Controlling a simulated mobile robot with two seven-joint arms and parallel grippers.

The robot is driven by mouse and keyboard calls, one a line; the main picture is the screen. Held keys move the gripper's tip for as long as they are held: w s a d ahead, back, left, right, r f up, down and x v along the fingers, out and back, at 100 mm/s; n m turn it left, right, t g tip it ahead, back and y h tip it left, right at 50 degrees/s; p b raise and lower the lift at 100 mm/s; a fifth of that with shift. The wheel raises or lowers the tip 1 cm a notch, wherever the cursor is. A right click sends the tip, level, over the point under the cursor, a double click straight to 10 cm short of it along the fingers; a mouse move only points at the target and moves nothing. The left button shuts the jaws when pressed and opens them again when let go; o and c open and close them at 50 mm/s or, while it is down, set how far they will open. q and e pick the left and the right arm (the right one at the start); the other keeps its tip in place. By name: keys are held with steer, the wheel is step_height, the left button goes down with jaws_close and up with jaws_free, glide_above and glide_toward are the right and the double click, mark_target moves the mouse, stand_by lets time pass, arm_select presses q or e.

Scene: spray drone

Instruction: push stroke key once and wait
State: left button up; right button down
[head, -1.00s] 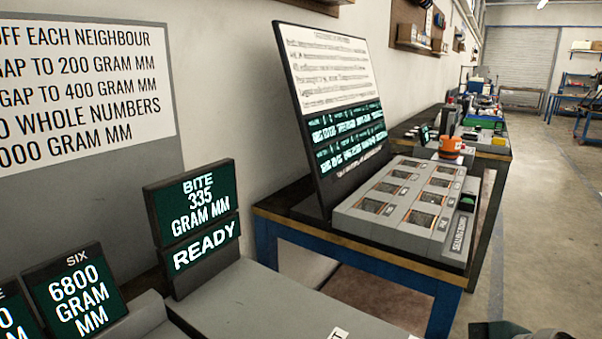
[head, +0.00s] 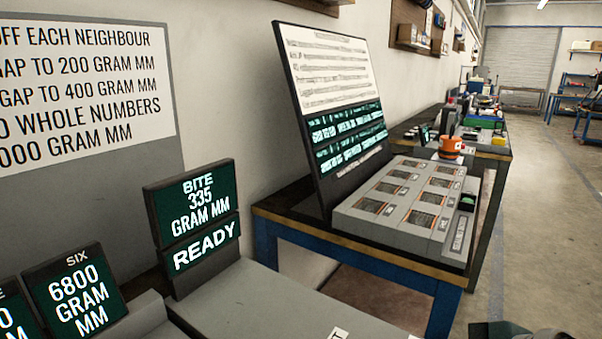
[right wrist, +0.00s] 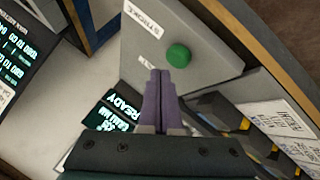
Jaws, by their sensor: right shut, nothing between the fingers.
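In the right wrist view a round green key (right wrist: 178,56) sits on a grey panel (right wrist: 215,60), with a label reading STROKE (right wrist: 142,17) beside it. My right gripper (right wrist: 160,74) is shut and empty. Its purple fingertips show just short of the green key in the picture; I cannot tell the height between them, and the key looks uncovered. In the head view a display (head: 195,204) reads BITE 335 GRAM MM, and below it a display (head: 205,247) reads READY.
A display (head: 75,292) marked SIX reads 6800 GRAM MM. A blue-framed bench (head: 447,300) to the right carries a grey compartment tray (head: 385,238) and a tilted text board (head: 290,60). An open floor aisle (head: 545,220) lies at right.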

arm_select(q)
steer(key=shift+f+b, duration=0.35)
steer(key=shift+f, duration=0.05)
arm_select(e)
steer(key=shift+f, duration=0.5)
arm_select(q)
steer(key=shift+d, duration=0.1)
steer(key=shift+f+b, duration=0.4)
arm_select(e)
steer(key=shift+f, duration=0.5)
arm_select(q)
steer(key=shift+r+p, duration=1.05)
arm_select(e)
steer(key=shift+r, duration=1.05)
